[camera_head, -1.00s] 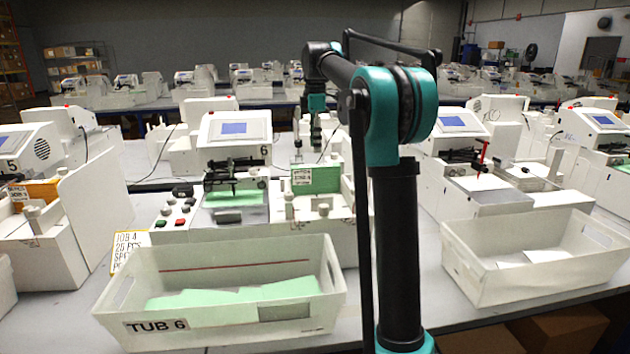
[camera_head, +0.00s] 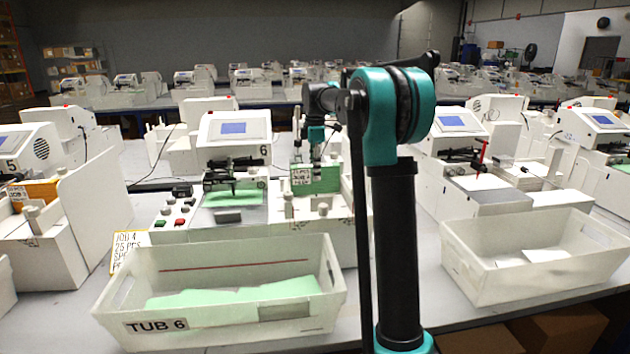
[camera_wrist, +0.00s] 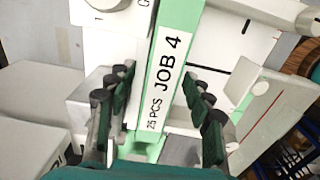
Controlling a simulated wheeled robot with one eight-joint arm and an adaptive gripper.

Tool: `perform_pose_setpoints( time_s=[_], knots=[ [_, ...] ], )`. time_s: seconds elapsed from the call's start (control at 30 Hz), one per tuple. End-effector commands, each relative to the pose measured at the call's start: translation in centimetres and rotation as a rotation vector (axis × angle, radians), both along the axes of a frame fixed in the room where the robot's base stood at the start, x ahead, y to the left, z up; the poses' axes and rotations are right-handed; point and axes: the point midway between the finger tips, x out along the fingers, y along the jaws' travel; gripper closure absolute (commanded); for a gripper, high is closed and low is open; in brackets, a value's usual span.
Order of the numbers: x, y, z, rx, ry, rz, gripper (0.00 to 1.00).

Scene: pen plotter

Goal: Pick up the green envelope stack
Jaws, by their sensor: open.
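The green envelope stack (camera_head: 328,176) stands in the feeder on the right side of machine 6. A white label reading JOB 4, 25 PCS is on it. In the wrist view the stack (camera_wrist: 188,14) runs up the middle, between the fingers. My gripper (camera_wrist: 156,88) is open, with one dark-padded finger on each side of the labelled stack. I cannot tell whether the pads touch it. In the head view my gripper (camera_head: 316,148) hangs just above the stack, with its tips hard to make out.
Machine 6 (camera_head: 235,135) with its screen stands left of the stack. A white tub marked TUB 6 (camera_head: 230,255), holding green envelopes, sits in front. Another white tub (camera_head: 470,270) is at the right. White feeder walls and posts stand close around my fingers.

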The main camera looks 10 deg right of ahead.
Motion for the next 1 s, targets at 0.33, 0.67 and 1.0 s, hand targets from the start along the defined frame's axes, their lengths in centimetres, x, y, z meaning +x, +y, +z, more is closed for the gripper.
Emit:
perform_pose_setpoints(
  time_s=[0.33,0.67,1.0],
  knots=[
    [0.0,0.0,0.0,0.000,0.000,0.000,0.79],
    [0.0,0.0,0.1,0.000,0.000,0.000,1.00],
    [0.0,0.0,1.1,0.000,0.000,0.000,1.00]
  ],
)
